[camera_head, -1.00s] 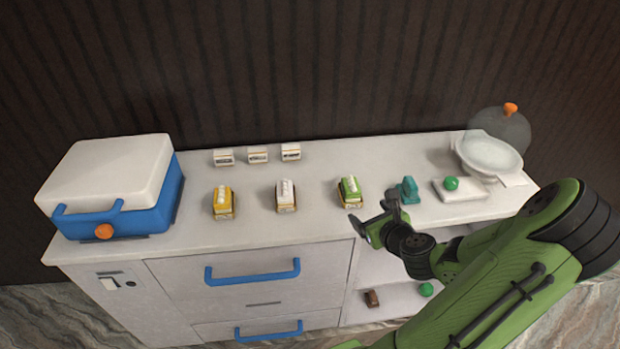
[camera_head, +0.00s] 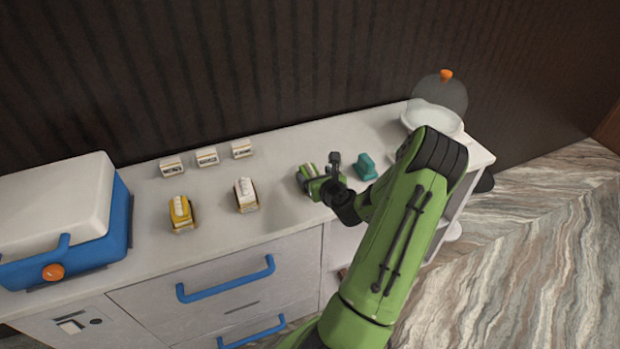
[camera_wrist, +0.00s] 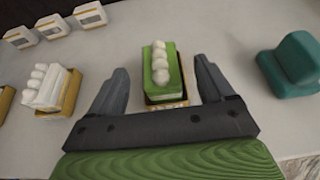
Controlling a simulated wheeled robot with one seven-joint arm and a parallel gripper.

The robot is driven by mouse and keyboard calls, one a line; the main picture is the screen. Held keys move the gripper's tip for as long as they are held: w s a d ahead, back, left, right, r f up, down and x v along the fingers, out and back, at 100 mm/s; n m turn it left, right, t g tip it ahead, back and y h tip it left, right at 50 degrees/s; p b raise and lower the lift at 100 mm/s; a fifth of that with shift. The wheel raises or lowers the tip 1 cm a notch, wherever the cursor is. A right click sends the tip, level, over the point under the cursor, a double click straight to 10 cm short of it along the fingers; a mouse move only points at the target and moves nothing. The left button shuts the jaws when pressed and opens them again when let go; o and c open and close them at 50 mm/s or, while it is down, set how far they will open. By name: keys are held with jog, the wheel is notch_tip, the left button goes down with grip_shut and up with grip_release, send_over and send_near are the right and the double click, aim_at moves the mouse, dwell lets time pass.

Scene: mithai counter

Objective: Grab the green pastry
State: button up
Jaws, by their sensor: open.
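The green pastry (camera_wrist: 162,72) is a green block with a row of white blobs on top, on a small gold base on the counter. In the head view the green pastry (camera_head: 307,171) is partly hidden by my gripper (camera_head: 324,172). In the wrist view my gripper (camera_wrist: 160,88) is open, with one dark finger on each side of the pastry. Gaps show between the fingers and the pastry's sides, so it is not gripped.
A teal object (camera_wrist: 292,65) stands right of the gripper. A white pastry (camera_head: 246,195) and a yellow pastry (camera_head: 181,213) stand to the left, with several small labels (camera_head: 207,157) behind. A blue and white cooler (camera_head: 62,222) is at far left; a glass dome (camera_head: 440,95) is at far right.

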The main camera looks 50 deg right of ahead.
aim_at(311, 172)
jog(key=x, duration=0.5)
jog(key=shift+a+f, duration=0.1)
jog(key=shift+f, duration=0.05)
jog(key=shift+s, duration=0.15)
jog(key=shift+c, duration=0.3)
jog(key=c, duration=1)
